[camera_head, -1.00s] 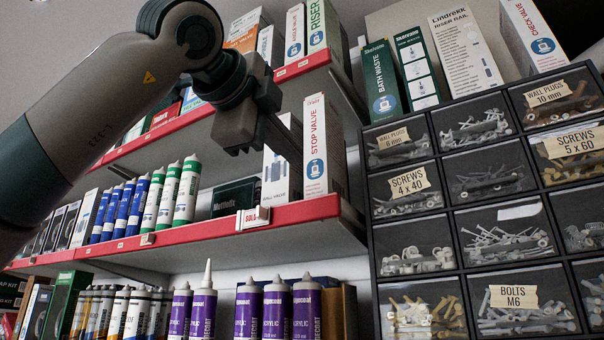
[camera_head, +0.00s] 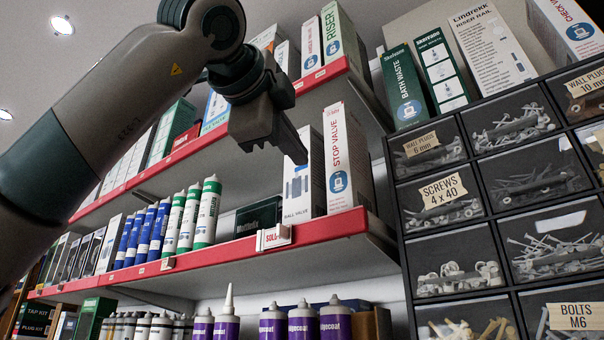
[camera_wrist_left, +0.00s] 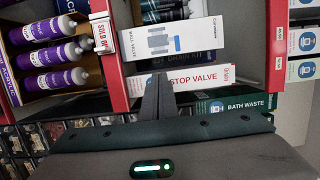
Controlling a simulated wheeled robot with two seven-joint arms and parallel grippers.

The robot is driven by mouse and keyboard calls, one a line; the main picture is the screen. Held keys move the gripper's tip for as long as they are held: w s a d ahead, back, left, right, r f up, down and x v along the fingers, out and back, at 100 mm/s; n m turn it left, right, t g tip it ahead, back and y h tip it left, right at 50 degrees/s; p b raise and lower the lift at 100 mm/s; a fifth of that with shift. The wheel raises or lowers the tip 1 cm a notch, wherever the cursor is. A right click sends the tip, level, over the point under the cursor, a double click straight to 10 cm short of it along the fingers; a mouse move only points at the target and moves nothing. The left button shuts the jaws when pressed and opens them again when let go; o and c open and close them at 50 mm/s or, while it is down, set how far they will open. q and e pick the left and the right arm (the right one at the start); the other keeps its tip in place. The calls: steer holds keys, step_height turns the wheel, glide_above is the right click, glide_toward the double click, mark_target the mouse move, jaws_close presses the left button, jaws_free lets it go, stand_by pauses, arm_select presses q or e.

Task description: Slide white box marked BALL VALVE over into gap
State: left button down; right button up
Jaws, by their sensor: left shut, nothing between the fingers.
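The white BALL VALVE box (camera_head: 305,195) stands upright near the front of the middle shelf, left of the white and red STOP VALVE box (camera_head: 348,165). Left of it is an open gap (camera_head: 225,228) before the green-and-white tubes, with a dark green box (camera_head: 258,217) farther back. My left gripper (camera_head: 297,156) is shut and empty, its tip overlapping the upper BALL VALVE box in the head view. In the left wrist view the fingers (camera_wrist_left: 158,92) point between the BALL VALVE box (camera_wrist_left: 170,42) and STOP VALVE box (camera_wrist_left: 205,76); contact is unclear. My right gripper is not in view.
A red shelf edge carries a SOLD OUT tag (camera_head: 272,237) in front of the gap. The upper shelf (camera_head: 322,72) overhangs with boxes. Black parts drawers (camera_head: 450,205) stand at right. Purple tubes (camera_head: 303,322) stand on the shelf below.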

arm_select(q)
steer(key=p, duration=0.3)
glide_toward(315, 174)
step_height(315, 174, down, 2)
steer(key=w+d, duration=0.2)
steer(key=x, duration=0.1)
steer(key=p+x, duration=0.2)
steer(key=shift+w+d+f, duration=0.15)
steer(key=shift+f, duration=0.1)
steer(key=shift+w+d+f, duration=0.1)
steer(key=shift+w+d, duration=0.05)
steer(key=shift+w, duration=0.2)
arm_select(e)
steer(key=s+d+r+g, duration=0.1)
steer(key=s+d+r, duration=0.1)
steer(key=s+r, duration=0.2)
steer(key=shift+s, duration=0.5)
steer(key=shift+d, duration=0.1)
